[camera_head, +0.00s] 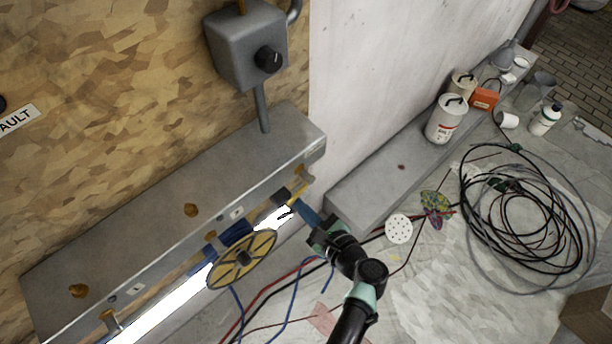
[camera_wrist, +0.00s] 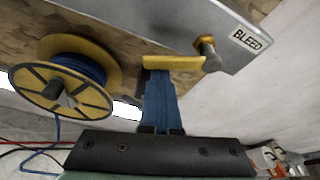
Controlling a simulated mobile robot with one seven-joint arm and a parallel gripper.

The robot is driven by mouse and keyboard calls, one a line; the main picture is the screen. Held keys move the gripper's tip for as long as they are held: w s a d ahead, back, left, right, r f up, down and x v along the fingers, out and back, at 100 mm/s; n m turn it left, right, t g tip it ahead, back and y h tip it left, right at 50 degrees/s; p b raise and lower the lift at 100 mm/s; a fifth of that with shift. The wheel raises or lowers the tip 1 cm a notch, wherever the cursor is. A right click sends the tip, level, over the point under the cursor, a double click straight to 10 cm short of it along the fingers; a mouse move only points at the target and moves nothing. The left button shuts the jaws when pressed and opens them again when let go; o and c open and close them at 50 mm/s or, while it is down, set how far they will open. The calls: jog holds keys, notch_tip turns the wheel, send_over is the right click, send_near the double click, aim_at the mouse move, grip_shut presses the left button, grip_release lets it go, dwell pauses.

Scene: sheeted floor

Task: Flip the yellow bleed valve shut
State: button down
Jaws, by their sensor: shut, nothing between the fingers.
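The yellow bleed valve handle (camera_wrist: 173,62) is a flat bar lying roughly level in the wrist view. In the head view the yellow handle (camera_head: 297,198) shows only in part, at the right end of the panel. My gripper (camera_wrist: 160,76) has blue fingers, shut together and empty, with the tips right at the handle's lower edge. I cannot tell whether they touch it. The gripper also shows in the head view (camera_head: 300,206).
A yellow spool (camera_head: 243,259) with blue wire stands left of my gripper. The grey panel (camera_head: 180,205) runs along the board above. Red, black and blue cables lie below. Coiled cable (camera_head: 525,220), a white canister (camera_head: 446,119) and other clutter are at the right.

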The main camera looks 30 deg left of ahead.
jog(key=shift+s+a+r+m+g+p, duration=0.1)
jog(key=shift+s+r+m+g+p, duration=0.1)
jog(key=shift+r+m+g+p, duration=0.3)
jog(key=shift+s+a+r+m+g+p, duration=0.15)
jog(key=shift+r+m+g+p, duration=0.15)
jog(key=shift+r+m+p, duration=0.3)
jog(key=shift+p, duration=0.3)
jog(key=shift+s+f+b, duration=0.1)
jog(key=shift+f+b, duration=0.2)
jog(key=shift+f, duration=0.2)
jog(key=s+d+b, duration=0.2)
jog(key=s+d, duration=0.1)
jog(key=d, duration=0.6)
jog(key=shift+r, duration=0.2)
jog(key=shift+s, duration=0.1)
